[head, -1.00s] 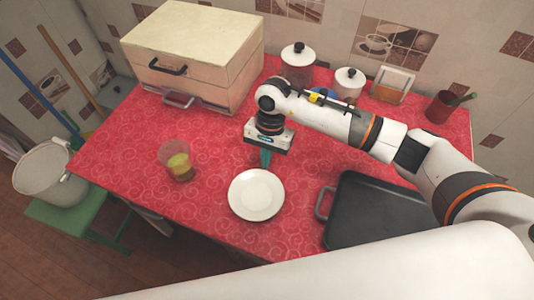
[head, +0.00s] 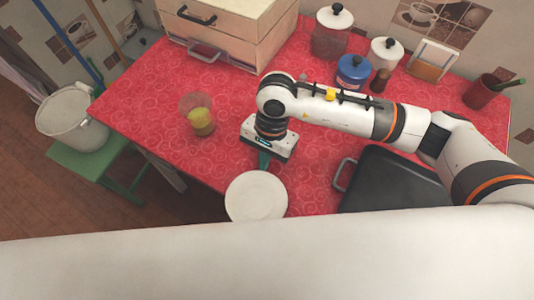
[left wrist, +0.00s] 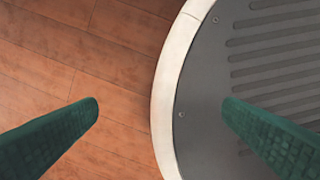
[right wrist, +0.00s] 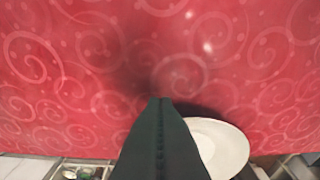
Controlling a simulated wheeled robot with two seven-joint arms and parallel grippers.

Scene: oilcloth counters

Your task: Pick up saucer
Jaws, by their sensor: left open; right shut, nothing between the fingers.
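The white saucer (head: 256,197) lies on the red patterned counter near its front edge in the head view. Its lower edge is close to the white part of my body in front. My right gripper (head: 264,161) points down just behind the saucer, with its fingers closed and empty. In the right wrist view the shut fingers (right wrist: 160,105) cover the left part of the saucer (right wrist: 222,146); I cannot tell whether they touch it. My left gripper (left wrist: 160,110) is open and empty above the wooden floor and a grey ribbed surface, away from the saucer.
A glass with yellow-green liquid (head: 199,117) stands left of my right gripper. A dark tray with handles (head: 393,180) lies at right. A bread box (head: 235,30), jars (head: 331,35) and a red cup (head: 482,92) stand at the back.

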